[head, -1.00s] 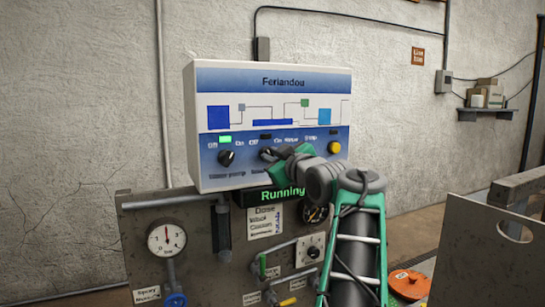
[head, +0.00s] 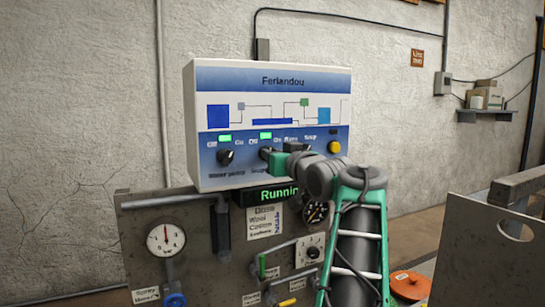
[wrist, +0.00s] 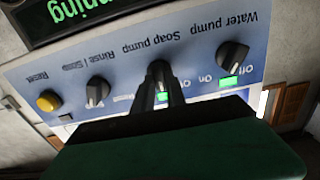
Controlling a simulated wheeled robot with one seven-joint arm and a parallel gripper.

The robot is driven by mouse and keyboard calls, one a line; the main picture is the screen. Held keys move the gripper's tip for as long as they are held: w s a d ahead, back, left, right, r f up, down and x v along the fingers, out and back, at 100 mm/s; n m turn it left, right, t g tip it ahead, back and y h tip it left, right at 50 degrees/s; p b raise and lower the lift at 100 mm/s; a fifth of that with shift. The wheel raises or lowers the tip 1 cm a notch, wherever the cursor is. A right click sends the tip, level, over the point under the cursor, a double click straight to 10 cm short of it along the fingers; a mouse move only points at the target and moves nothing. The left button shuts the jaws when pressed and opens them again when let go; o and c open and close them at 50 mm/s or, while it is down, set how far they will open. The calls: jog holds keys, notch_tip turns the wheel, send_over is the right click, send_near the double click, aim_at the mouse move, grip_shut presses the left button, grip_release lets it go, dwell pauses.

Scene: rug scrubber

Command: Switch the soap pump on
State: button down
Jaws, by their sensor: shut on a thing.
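The white and blue Ferlandou control box (head: 270,78) hangs on the wall side, with a row of black knobs. In the wrist view the panel is upside down, and the soap pump knob (wrist: 157,70) is the middle one. My gripper (head: 270,154) is shut on this knob; its dark fingers (wrist: 168,86) reach it in the wrist view. The soap pump lamp (head: 265,136) is lit green. The knob's exact pointing direction is partly hidden by the fingers.
The water pump knob (head: 226,157) has a lit green lamp. A green "Running" display (head: 278,194), gauge (head: 166,240) and valves sit below the box.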

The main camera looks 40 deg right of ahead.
jog(key=m, duration=0.5)
jog(key=shift+d+m+p, duration=0.1)
jog(key=shift+m+p, duration=0.2)
dwell(0.4)
jog(key=c, duration=1.4)
grip_release()
jog(key=shift+o, duration=0.2)
jog(key=b+v, duration=0.2)
jog(key=v, duration=0.6)
